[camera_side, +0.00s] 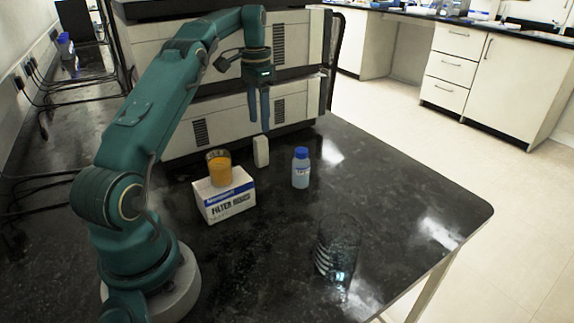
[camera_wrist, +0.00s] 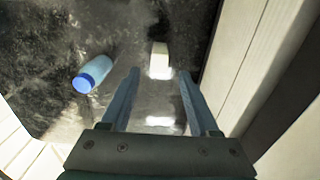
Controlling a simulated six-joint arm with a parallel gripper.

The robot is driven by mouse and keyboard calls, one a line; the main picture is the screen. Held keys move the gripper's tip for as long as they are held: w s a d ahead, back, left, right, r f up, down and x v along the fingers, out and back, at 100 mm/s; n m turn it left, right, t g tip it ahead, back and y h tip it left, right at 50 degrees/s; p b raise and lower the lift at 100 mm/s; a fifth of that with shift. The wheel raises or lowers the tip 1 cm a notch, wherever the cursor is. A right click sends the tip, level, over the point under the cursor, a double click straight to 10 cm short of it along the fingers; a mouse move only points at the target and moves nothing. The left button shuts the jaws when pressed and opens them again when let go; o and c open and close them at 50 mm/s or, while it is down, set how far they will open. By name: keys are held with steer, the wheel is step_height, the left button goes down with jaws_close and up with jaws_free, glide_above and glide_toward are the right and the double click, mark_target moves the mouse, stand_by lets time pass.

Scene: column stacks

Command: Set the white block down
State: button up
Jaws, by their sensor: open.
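The white block (camera_side: 261,151) stands upright on the black bench in the side view, in front of the large white instrument. In the wrist view the white block (camera_wrist: 160,54) shows beyond the fingertips, between their lines. My gripper (camera_side: 259,128) is above the block in the side view, its fingers pointing down. In the wrist view my gripper (camera_wrist: 160,72) has its two fingers wide apart with nothing between them.
A blue-capped bottle (camera_side: 301,168) stands right of the block. A glass of orange liquid (camera_side: 219,166) sits on a filter box (camera_side: 229,198) to the left. A clear glass (camera_side: 338,250) stands nearer the front. The instrument (camera_side: 222,112) is close behind.

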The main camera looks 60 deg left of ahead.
steer(key=shift+r, duration=0.7)
steer(key=shift+d+r, duration=0.2)
steer(key=s+d+r+t+y, duration=0.1)
steer(key=d+r, duration=0.3)
steer(key=d, duration=0.4)
steer(key=s+d+r+t, duration=0.2)
steer(key=d+r, duration=0.3)
steer(key=d, duration=0.2)
steer(key=s+d+f+t+h, duration=0.1)
steer(key=s+d+f+t, duration=0.1)
steer(key=s+d+f, duration=0.4)
steer(key=s+d, duration=0.5)
steer(key=s, duration=0.2)
steer(key=shift+s+d+t, duration=0.15)
steer(key=shift+t, duration=0.15)
